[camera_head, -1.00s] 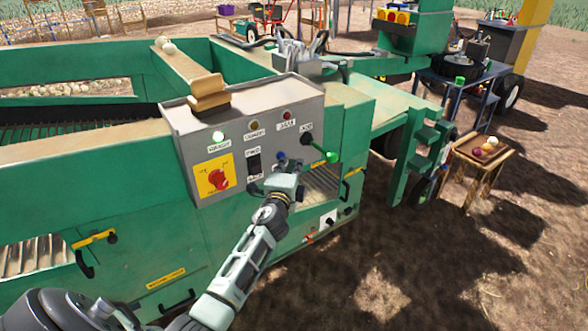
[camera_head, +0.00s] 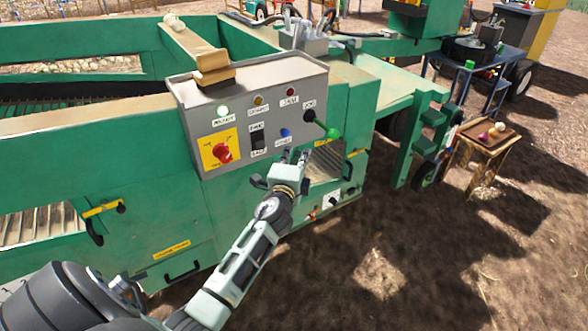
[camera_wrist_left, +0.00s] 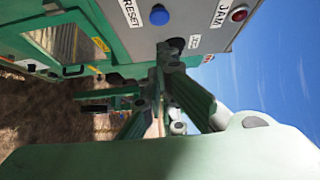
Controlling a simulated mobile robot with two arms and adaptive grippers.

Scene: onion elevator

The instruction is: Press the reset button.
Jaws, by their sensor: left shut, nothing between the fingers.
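The reset button is a blue round button (camera_head: 285,132) on the lower right of the grey control panel (camera_head: 190,95). In the left wrist view the blue button (camera_wrist_left: 159,16) shows at the top, beside a white label reading RESET (camera_wrist_left: 131,12). My left gripper (camera_head: 292,157) is shut and empty. It is just below the button in the head view, apart from it in the picture; the exact gap in depth is hard to tell. In the left wrist view its fingers (camera_wrist_left: 165,70) are below the button. My right gripper is not in view.
A small wooden table (camera_head: 485,135) stands right.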

